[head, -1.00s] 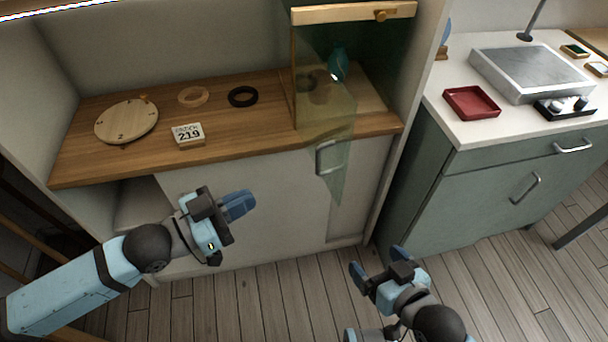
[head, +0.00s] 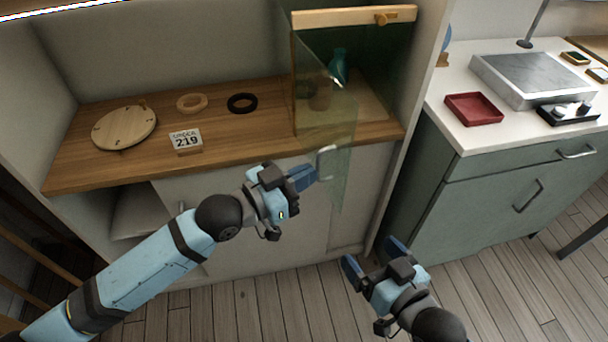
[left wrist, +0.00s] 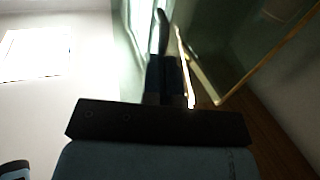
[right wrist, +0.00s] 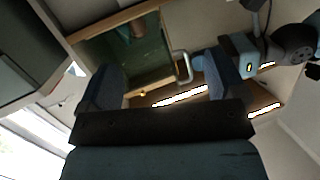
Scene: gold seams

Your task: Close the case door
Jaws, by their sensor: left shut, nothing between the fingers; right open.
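The glass case (head: 355,17) with a wooden top rail stands at the right end of the wooden counter. Its tinted glass door (head: 343,140) is swung open and sticks out past the counter's front edge, with a pale handle (head: 326,162) on it. My left gripper (head: 303,178) is shut and empty, at the left side of the door close to the handle; I cannot tell whether it touches. In the left wrist view the fingers (left wrist: 167,75) lie beside the glass. My right gripper (head: 372,252) is open and empty, low in front of the cabinet; its fingers frame the right wrist view (right wrist: 165,85).
A teal vase (head: 338,66) stands inside the case. A round wooden board (head: 124,127), two rings (head: 242,103) and a card reading 219 (head: 186,139) lie on the counter left of the case. A red tray (head: 473,109) sits on the right-hand worktop.

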